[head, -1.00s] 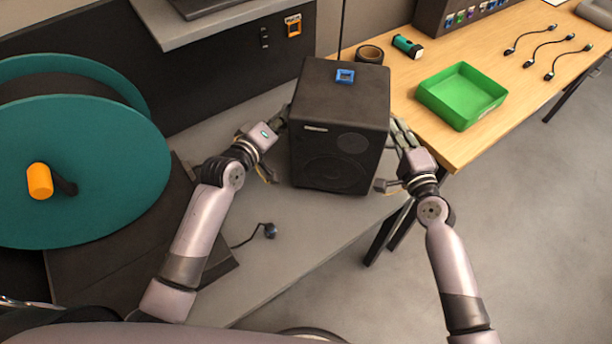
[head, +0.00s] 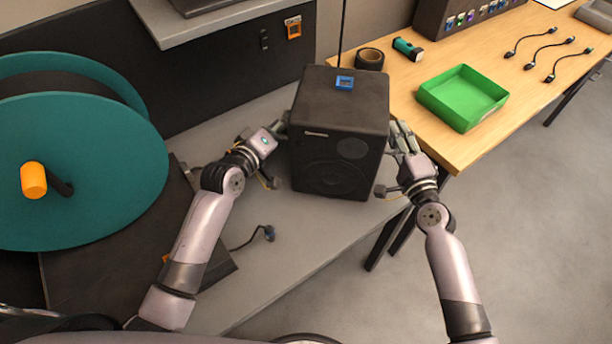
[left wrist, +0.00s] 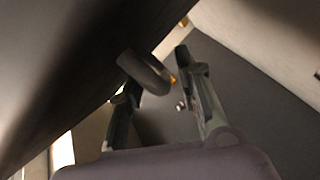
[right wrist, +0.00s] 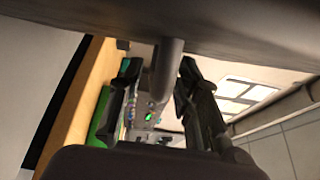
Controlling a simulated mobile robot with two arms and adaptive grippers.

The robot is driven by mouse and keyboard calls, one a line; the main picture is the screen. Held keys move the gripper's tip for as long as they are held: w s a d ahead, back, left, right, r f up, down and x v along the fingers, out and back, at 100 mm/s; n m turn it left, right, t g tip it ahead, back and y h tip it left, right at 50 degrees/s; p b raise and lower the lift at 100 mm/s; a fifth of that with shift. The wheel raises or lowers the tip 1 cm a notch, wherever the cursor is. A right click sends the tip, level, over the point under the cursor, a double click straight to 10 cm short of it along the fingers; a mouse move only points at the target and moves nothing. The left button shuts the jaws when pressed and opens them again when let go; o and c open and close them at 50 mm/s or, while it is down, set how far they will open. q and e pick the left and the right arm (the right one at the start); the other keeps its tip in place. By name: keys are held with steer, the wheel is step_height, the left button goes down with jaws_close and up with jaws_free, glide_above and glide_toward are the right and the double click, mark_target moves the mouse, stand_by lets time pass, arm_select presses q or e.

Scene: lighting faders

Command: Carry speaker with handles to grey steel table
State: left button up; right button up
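The speaker (head: 335,165) is a black box that appears to stand upright on the grey steel table (head: 300,230). A bar handle juts from each side; the left wrist view shows one handle (left wrist: 147,70), the right wrist view the other (right wrist: 168,70). My left gripper (head: 282,124) is at the speaker's left side, its fingers apart with the handle near one fingertip. My right gripper (head: 402,130) is at the right side, fingers spread on either side of the handle with gaps. In the head view the handles are mostly hidden.
A small blue item (head: 344,83) is on top of the speaker. A teal cable reel (head: 80,170) stands left. A wooden table (head: 440,150) at right holds a green tray (head: 462,97), tape roll (head: 370,58) and cables. A small dark connector (head: 268,233) lies on the grey table's front.

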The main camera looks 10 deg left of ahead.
steer(key=shift+s, duration=0.1)
arm_select(q)
steer(key=v, duration=1.2)
arm_select(e)
steer(key=v, duration=1.2)
arm_select(q)
steer(key=shift+f, duration=0.15)
